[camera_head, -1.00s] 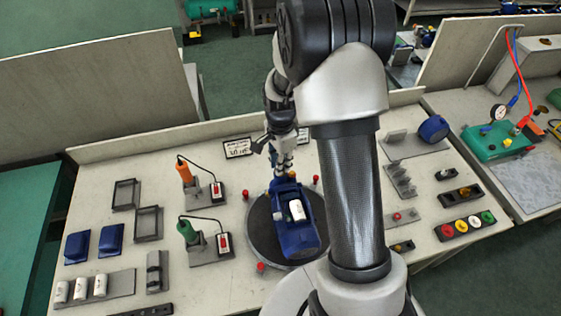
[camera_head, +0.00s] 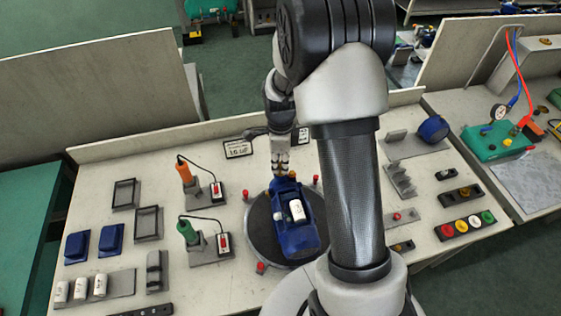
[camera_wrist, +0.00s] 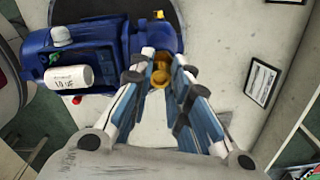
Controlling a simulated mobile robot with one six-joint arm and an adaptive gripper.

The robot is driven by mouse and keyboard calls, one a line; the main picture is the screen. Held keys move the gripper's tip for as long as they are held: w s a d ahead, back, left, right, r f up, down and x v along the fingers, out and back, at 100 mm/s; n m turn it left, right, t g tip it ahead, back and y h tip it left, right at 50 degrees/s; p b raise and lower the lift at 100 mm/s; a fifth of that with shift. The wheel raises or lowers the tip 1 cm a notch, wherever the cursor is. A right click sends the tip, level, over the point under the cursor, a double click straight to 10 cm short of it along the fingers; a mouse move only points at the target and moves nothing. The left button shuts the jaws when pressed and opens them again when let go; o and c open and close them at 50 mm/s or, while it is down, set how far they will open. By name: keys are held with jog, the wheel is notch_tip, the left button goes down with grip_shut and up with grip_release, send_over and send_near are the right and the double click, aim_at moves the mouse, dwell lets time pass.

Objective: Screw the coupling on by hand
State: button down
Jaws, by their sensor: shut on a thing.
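The blue pump (camera_head: 303,240) lies on the dark round turntable (camera_head: 262,245), a white cylinder marked in uF (camera_head: 297,210) in its open top. In the wrist view the pump (camera_wrist: 105,38) is at upper left, with the white cylinder (camera_wrist: 68,78) on it. My gripper (camera_head: 279,172) points down at the pump's far end. In the wrist view my gripper (camera_wrist: 163,70) is shut on the brass-yellow coupling (camera_wrist: 160,77) at that end. The fingers hide part of the coupling, so I cannot tell how its thread sits.
An orange-handled tool (camera_head: 184,171) and a green-handled tool (camera_head: 187,231) stand left of the turntable. Blue covers (camera_head: 110,239) and white cylinders (camera_head: 80,289) sit at far left. Racks (camera_head: 400,180) and a row of coloured caps (camera_head: 465,226) are at right.

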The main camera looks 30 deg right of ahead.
jog(key=m, duration=0.3)
dwell(0.4)
jog(key=c, duration=1.6)
grip_release()
jog(key=shift+n, duration=1.5)
jog(key=shift+n, duration=1.8)
